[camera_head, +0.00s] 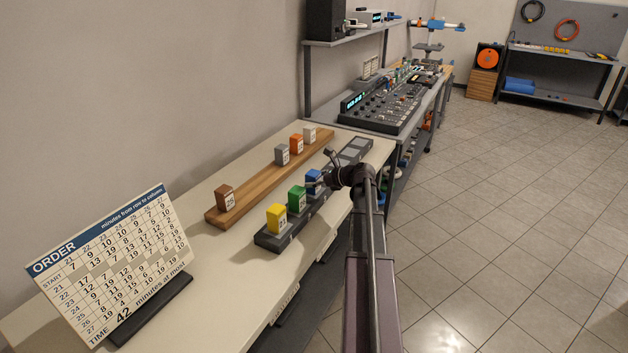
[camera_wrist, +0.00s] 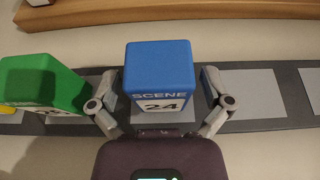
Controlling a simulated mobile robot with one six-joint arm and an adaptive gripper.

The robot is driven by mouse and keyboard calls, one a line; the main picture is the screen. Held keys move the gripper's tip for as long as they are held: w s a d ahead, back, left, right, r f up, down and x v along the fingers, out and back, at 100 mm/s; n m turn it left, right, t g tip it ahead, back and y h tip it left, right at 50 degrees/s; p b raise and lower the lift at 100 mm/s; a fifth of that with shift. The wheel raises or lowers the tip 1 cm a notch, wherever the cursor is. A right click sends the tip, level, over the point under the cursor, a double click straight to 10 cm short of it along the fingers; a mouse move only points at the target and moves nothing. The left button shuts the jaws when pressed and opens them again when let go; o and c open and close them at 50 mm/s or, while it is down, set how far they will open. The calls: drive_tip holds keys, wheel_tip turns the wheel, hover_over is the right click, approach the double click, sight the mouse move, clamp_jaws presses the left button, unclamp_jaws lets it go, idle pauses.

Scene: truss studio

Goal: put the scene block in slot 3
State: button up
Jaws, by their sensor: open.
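The blue block (camera_wrist: 158,68), marked SCENE 24, stands upright on the dark grey rack (camera_wrist: 290,98) in the wrist view. In the head view the blue block (camera_head: 313,177) is the third block from the near end, after yellow (camera_head: 276,219) and green (camera_head: 297,199). My gripper (camera_wrist: 159,90) is open, with one finger on each side of the blue block; gaps show beside it. In the head view my gripper (camera_head: 328,172) is partly hidden by my arm. The green block (camera_wrist: 42,80) is close to my left finger in the wrist view.
Light grey empty slots (camera_wrist: 252,94) lie right of the blue block. A wooden rail (camera_head: 255,187) behind holds brown (camera_head: 225,197), grey (camera_head: 282,154), orange (camera_head: 296,144) and white (camera_head: 309,134) blocks. An order board (camera_head: 115,255) stands at the near left. A mixing desk (camera_head: 385,105) stands beyond.

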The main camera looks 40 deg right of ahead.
drive_tip(key=shift+r, duration=0.25)
drive_tip(key=p+v, duration=0.5)
drive_tip(key=v, duration=0.7)
